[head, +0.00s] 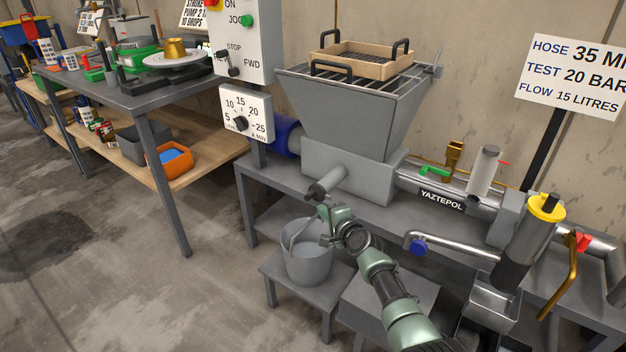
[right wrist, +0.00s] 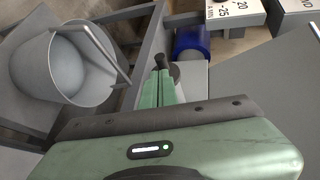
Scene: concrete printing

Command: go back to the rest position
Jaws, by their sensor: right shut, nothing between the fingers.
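My right gripper (head: 326,213) reaches in from the bottom of the head view, in front of the grey pump hopper (head: 345,112) and just above the grey bucket (head: 308,264). Its green fingers are together and empty in the right wrist view (right wrist: 160,88). Close beyond the fingertips is the grey outlet pipe (head: 328,183) below the hopper; I cannot tell whether they touch it. The bucket also shows at the left of the right wrist view (right wrist: 55,75). My left gripper is out of view.
A grey bench (head: 262,180) carries the pump, with a bent metal pipe and blue knob (head: 419,246) right of my arm. A small stool (head: 268,272) bears the bucket. A cluttered workbench (head: 120,93) stands at the left. The concrete floor (head: 110,290) there is clear.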

